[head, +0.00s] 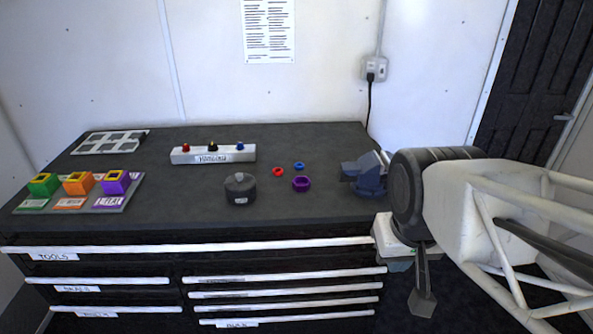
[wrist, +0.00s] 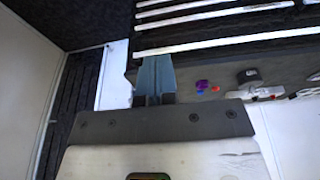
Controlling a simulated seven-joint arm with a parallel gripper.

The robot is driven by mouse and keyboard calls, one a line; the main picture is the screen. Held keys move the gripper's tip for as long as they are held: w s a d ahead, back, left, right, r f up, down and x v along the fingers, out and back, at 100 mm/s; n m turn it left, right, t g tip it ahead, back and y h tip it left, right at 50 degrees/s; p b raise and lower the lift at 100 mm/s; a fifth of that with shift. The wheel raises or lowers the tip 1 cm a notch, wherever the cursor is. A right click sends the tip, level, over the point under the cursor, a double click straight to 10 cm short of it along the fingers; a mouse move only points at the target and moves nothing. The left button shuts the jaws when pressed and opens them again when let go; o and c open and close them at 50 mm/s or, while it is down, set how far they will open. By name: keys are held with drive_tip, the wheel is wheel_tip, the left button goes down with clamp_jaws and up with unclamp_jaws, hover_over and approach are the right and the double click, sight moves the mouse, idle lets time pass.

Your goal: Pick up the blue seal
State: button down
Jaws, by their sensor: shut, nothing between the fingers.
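The blue seal (head: 299,166) is a small ring lying flat on the dark bench top. It lies just right of a red ring (head: 278,171) and behind a larger purple ring (head: 301,184). In the wrist view the blue seal (wrist: 200,91) is a tiny spot beside the red and purple ones. My gripper (head: 422,302) is shut and empty. It points down in front of the bench's right end, well right of the seal and apart from it.
A blue-grey vise (head: 368,175) stands between the rings and my arm. A dark round canister (head: 240,189) stands left of the rings. Behind is a white block with coloured knobs (head: 213,155). Coloured square blocks (head: 79,184) sit on a tray at left.

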drive_tip(key=c, duration=0.6)
unclamp_jaws()
drive_tip(key=shift+w+r, duration=0.1)
